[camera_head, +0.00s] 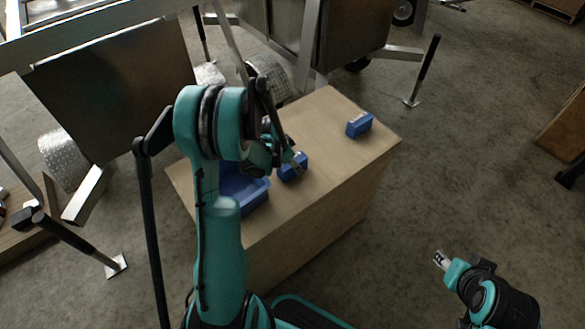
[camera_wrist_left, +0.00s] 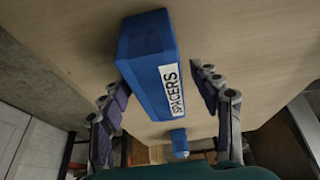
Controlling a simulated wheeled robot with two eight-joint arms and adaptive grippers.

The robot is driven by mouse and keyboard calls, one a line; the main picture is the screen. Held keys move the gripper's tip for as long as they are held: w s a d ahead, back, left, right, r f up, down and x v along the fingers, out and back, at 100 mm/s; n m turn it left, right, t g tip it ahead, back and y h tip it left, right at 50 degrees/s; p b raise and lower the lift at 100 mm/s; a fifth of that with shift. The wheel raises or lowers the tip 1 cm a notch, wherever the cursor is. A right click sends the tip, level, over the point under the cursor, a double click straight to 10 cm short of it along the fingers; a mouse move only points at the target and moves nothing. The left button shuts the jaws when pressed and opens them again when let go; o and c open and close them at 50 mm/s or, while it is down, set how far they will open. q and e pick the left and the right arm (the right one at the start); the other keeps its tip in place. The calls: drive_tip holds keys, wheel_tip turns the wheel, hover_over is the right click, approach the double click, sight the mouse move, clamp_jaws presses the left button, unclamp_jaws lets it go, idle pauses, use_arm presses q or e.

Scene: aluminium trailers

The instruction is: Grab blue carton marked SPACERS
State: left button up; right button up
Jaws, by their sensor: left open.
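The blue carton with a white label reading SPACERS (camera_wrist_left: 150,65) fills the upper middle of the left wrist view. In the head view a blue carton (camera_head: 290,172) lies on the wooden box top under my left gripper (camera_head: 297,164), partly hidden by it. In the left wrist view my left gripper (camera_wrist_left: 160,84) is open, with one finger on each side of the SPACERS carton. A gap shows between the carton and the right finger; contact on the left is unclear. My right gripper (camera_head: 440,260) hangs over the floor at lower right, too small to read its jaws.
A blue bin (camera_head: 255,200) stands on the wooden box top (camera_head: 325,112), partly behind my left arm. Another blue carton (camera_head: 359,125) lies near its far right corner. A small blue item shows in the left wrist view (camera_wrist_left: 180,143). Metal trailers (camera_head: 110,85) stand behind.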

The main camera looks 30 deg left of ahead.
use_arm(q)
drive_tip(key=shift+f+b, duration=0.2)
drive_tip(key=shift+b, duration=0.15)
idle(0.4)
drive_tip(key=c, duration=1.4)
